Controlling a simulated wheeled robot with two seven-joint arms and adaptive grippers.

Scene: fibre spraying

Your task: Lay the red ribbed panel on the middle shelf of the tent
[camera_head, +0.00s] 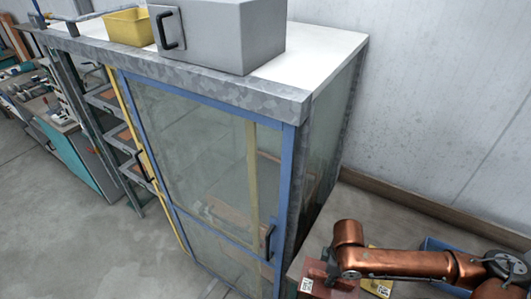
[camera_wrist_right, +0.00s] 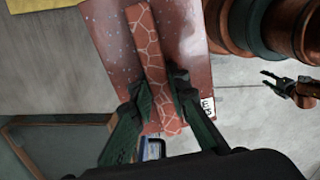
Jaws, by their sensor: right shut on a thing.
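The red ribbed panel (camera_wrist_right: 105,50) fills the upper middle of the right wrist view, with a raised, crack-patterned rib (camera_wrist_right: 150,50) along it. My right gripper (camera_wrist_right: 156,84) is shut on this rib, one green finger on each side. In the head view the panel (camera_head: 316,272) shows at the bottom, below the copper right arm. The tent (camera_head: 205,160) stands left of it, with a blue-framed glass front. Its inside shows only dimly through the glass, and I cannot make out the middle shelf. My left gripper (camera_wrist_right: 275,80) shows small at the right wrist view's right edge, its fingers apart and empty.
A yellow bin (camera_head: 128,27) and a grey box (camera_head: 222,35) stand on the tent's top. A blue container (camera_head: 437,245) lies beyond my right arm. Floor at the lower left is clear.

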